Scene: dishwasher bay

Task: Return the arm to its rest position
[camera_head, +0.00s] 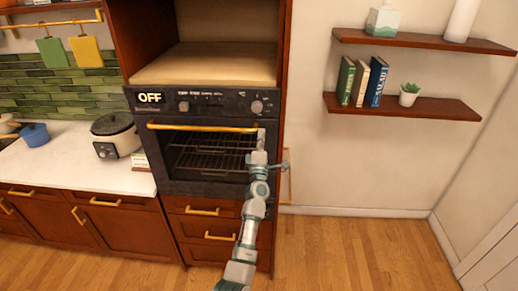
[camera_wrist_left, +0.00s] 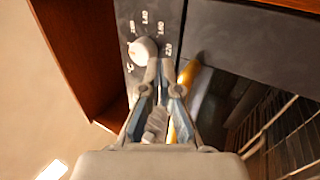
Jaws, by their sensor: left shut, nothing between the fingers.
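My left arm rises from the bottom of the head view to the oven (camera_head: 205,188). My left gripper (camera_head: 261,135) is shut and empty in front of the oven's right side, by the right end of the gold handle (camera_head: 205,127). In the wrist view the left gripper (camera_wrist_left: 160,72) has its fingertips together, just below a round white knob (camera_wrist_left: 142,50) on the dark control panel. The gold handle (camera_wrist_left: 187,88) runs close beside the fingers; I cannot tell if they touch. My right gripper is in neither view.
The oven display (camera_head: 150,98) reads OFF. Wire racks (camera_head: 210,155) show inside. A white counter (camera_head: 75,165) with a cooker (camera_head: 115,136) and a blue pot (camera_head: 34,135) lies left. Shelves (camera_head: 400,107) hang on the right wall. The wooden floor (camera_head: 350,250) at right is clear.

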